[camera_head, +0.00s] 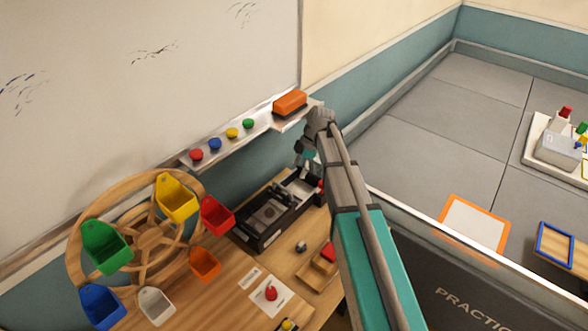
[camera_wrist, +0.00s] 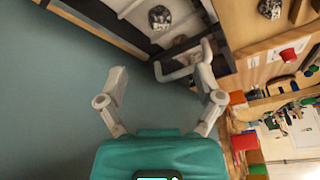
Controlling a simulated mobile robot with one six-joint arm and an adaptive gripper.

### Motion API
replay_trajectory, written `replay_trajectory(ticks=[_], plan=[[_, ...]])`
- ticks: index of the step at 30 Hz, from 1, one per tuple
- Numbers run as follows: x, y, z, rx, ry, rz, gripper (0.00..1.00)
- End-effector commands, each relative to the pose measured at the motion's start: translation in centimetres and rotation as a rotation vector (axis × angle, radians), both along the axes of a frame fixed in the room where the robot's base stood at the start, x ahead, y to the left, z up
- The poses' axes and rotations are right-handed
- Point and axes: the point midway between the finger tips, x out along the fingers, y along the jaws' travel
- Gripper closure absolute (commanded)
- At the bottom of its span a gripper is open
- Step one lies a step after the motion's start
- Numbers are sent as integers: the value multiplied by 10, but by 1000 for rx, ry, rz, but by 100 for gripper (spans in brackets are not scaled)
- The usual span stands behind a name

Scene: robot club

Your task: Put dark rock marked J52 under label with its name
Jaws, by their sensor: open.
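A black case (camera_head: 243,238) stands on the wooden table against the wall. A dark rock (camera_head: 269,211) lies in it on a light panel, and this rock seems to show at the top of the wrist view (camera_wrist: 159,17). A smaller grey rock (camera_head: 301,247) sits on the bare table; a similar rock shows at the top right of the wrist view (camera_wrist: 270,8). No J52 mark or rock label is readable. My gripper (camera_wrist: 160,62) is open and empty, near the far end of the case. In the head view my arm hides part of that end.
A wooden wheel (camera_head: 150,236) with coloured bins stands left of the case. A red object (camera_head: 270,293) sits on a white card. A small wooden tray (camera_head: 314,272) lies nearby. The whiteboard ledge (camera_head: 220,143) holds magnets and an orange eraser (camera_head: 290,102).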

Motion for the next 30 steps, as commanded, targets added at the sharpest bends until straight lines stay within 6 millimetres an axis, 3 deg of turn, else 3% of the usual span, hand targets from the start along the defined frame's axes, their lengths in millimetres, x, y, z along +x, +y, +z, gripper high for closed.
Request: replay_trajectory(ticks=[19, 26, 30], plan=[[-9, -3, -1, -22, 15, -59, 15], [-38, -14, -4, -101, 66, -268, 15], [-64, -25, -7, -173, 107, -482, 15]])
